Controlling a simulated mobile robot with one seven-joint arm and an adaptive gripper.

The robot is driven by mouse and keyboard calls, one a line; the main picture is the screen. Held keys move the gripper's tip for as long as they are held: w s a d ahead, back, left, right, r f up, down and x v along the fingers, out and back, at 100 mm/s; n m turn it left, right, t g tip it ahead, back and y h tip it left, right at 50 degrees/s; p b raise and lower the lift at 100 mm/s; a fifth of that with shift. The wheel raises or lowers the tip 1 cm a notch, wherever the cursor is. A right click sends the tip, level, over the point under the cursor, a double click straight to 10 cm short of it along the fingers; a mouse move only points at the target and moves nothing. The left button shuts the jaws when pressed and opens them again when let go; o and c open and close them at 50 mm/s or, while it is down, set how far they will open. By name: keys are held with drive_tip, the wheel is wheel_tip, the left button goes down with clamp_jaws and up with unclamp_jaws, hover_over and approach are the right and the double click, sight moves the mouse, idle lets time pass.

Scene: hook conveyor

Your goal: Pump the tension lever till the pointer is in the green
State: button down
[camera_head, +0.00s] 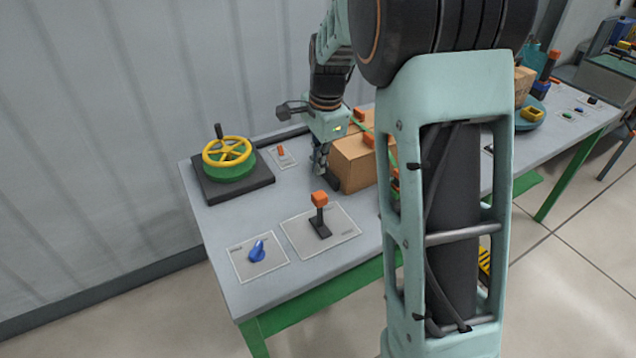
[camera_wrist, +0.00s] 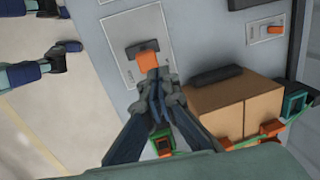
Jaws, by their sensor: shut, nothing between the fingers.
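A lever with an orange knob (camera_head: 320,198) stands upright on a light plate (camera_head: 345,222) near the front of the table. In the wrist view, its orange knob (camera_wrist: 149,62) shows just beyond my fingertips. My gripper (camera_head: 318,172) points down behind the lever, left of the carton. In the wrist view my gripper (camera_wrist: 157,97) has its fingers together with nothing between them. I cannot tell from this angle whether they touch the knob; in the head view they look apart from it. I cannot make out a pointer or green zone in either view.
A carton (camera_head: 357,160) with a green strap and orange pieces stands right of my gripper. A yellow handwheel (camera_head: 227,151), an orange switch (camera_head: 281,150) and a blue knob (camera_head: 257,251) are on the same table (camera_head: 215,225). My arm hides part of the table's right side.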

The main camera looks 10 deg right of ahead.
drive_tip(key=shift+w+a+r, duration=0.1)
drive_tip(key=shift+w+r, duration=0.1)
drive_tip(key=shift+r, duration=1.7)
